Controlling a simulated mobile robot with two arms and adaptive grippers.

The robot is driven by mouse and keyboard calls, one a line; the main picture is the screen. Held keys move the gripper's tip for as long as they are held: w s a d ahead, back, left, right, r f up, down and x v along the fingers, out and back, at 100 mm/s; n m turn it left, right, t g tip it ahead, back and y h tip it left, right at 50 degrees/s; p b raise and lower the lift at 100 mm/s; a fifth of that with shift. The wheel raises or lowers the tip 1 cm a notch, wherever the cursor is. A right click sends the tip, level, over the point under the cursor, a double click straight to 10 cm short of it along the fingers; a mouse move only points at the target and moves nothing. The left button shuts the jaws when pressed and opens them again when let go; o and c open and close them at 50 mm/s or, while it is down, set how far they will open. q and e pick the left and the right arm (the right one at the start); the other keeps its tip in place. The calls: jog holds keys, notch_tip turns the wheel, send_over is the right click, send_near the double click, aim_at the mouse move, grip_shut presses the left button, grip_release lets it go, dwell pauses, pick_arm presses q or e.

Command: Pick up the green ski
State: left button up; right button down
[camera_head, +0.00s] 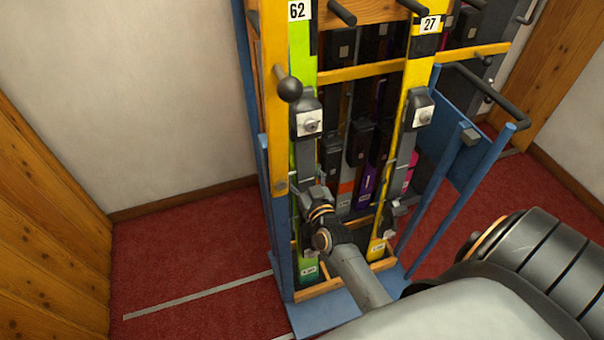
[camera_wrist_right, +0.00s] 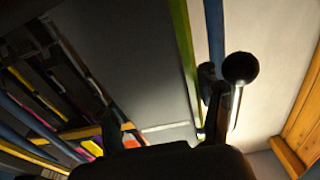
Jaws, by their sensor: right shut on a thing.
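The green ski (camera_head: 302,75), tagged 62, stands upright at the left front of the ski rack, with a binding (camera_head: 308,122) on its face. Its lower end is yellow-green and shows below my gripper. My right gripper (camera_head: 313,201) is at the lower part of this ski, shut on it; my wrist hides part of the ski there. In the right wrist view a narrow green strip (camera_wrist_right: 186,60) runs down toward the gripper, whose fingers are dark and hard to make out. My left gripper is not in view.
A yellow ski (camera_head: 412,85) tagged 27 stands to the right, with several darker skis behind. The blue and wooden rack (camera_head: 275,130) has a round-ended peg (camera_head: 289,89) near the green ski; it also shows in the wrist view (camera_wrist_right: 240,69). Red floor (camera_head: 190,250) at left is clear.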

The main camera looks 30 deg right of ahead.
aim_at(310, 160)
jog(key=s+r, duration=0.1)
jog(key=r, duration=0.1)
jog(key=s+r+p, duration=0.1)
jog(key=r, duration=0.2)
jog(key=s+r, duration=0.2)
jog(key=shift+s+r, duration=0.1)
jog(key=shift+r, duration=0.25)
jog(key=s+r, duration=0.4)
jog(key=s, duration=0.5)
jog(key=shift+s+a+r, duration=0.15)
jog(key=shift+s+r, duration=0.2)
jog(key=shift+s, duration=0.05)
jog(key=shift+p, duration=0.6)
jog(key=shift+p, duration=0.3)
